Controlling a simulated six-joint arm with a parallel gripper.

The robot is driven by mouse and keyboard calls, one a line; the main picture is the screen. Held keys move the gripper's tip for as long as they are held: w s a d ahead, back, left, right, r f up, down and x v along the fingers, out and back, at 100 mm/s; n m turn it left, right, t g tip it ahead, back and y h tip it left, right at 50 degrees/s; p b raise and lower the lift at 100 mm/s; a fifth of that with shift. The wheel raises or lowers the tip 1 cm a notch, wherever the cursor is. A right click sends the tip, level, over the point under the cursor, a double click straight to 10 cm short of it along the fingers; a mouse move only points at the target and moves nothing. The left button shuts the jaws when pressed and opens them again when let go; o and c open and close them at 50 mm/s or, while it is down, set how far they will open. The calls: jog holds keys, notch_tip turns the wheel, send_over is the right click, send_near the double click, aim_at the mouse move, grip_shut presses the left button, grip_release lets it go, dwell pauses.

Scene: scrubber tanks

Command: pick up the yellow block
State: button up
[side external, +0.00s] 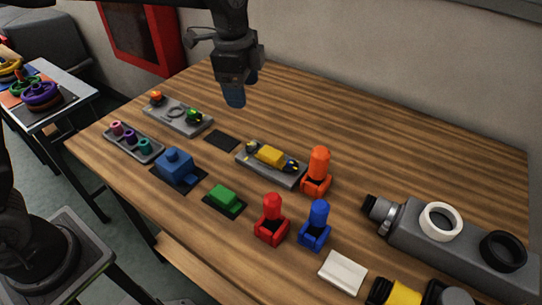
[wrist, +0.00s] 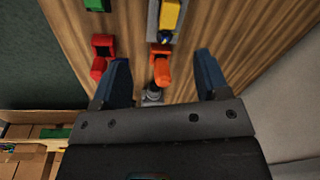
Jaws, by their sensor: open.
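The yellow block (side external: 270,156) lies on a grey tray (side external: 288,179) near the middle of the wooden table. Small dark and yellow parts sit at both ends of that tray. In the wrist view the yellow block (wrist: 170,14) is at the top edge, partly cut off by the frame. My gripper (side external: 243,87) is open and empty, well above the table, behind and to the left of the block in the side view. In the wrist view its blue fingers (wrist: 162,62) are spread apart, with the block beyond them.
An orange holder (side external: 317,170) stands close right of the tray. Red (side external: 270,220) and blue (side external: 317,226) holders stand in front. A green block (side external: 223,196), a blue block (side external: 176,166) and a dark pad (side external: 221,140) lie left. Grey machinery (side external: 440,246) fills the right.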

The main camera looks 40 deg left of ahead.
jog(key=w+d+f+m+g, duration=0.1)
jog(key=w+d+f+m, duration=0.3)
jog(key=w+f, duration=0.15)
send_over(271, 152)
notch_tip(271, 152, down, 9)
jog(key=shift+d+r, duration=0.1)
jog(key=shift+d, duration=0.05)
jog(key=shift+f, duration=2.75)
jog(key=c, duration=1)
jog(key=shift+c, duration=0.6)
jog(key=shift+r, duration=0.1)
